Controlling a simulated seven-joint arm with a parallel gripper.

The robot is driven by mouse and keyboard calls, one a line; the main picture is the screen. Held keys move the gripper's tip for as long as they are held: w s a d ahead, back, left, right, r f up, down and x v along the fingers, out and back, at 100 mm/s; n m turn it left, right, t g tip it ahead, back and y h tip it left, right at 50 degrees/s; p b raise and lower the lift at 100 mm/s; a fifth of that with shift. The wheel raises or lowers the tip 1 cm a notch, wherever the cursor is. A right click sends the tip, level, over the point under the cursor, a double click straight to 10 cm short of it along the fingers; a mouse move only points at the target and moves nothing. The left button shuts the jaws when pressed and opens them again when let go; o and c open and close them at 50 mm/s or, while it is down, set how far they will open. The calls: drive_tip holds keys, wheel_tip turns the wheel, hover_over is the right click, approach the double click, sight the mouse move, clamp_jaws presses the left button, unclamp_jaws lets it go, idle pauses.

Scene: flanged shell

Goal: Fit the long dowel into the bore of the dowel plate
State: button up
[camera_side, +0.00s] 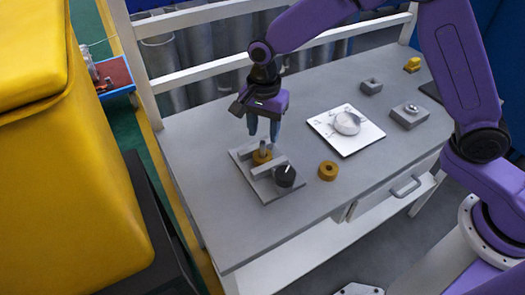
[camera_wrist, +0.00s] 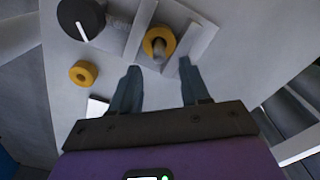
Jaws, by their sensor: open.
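A grey pin, which looks like the long dowel (camera_wrist: 159,46), stands upright in an orange ring (camera_wrist: 157,34) between raised bars on a grey plate (camera_wrist: 200,45). In the side view the dowel (camera_side: 263,146), the orange ring (camera_side: 261,158) and the plate (camera_side: 268,196) show below my gripper (camera_side: 263,136). I cannot tell whether this plate is the dowel plate, and the dowel's lower end is hidden. My gripper, also in the wrist view (camera_wrist: 159,65), is open and points down, its fingers on either side of the dowel's top. Nothing is visibly held.
A black knob (camera_side: 285,176) with a white mark is at the plate's front. A loose orange ring (camera_side: 328,170) lies to its right. A white plate with a round silver part (camera_side: 347,123), grey blocks (camera_side: 408,116) and a yellow part (camera_side: 412,65) are farther right. The table's front left is clear.

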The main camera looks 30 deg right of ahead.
sight(263, 142)
drive_tip(key=shift+s+a+f, duration=0.1)
drive_tip(key=shift+a+f, duration=0.05)
drive_tip(key=shift+f, duration=1.25)
drive_tip(key=shift+s+a+f, duration=0.1)
drive_tip(key=shift+a+f, duration=0.05)
drive_tip(key=shift+f, duration=1.2)
clamp_jaws()
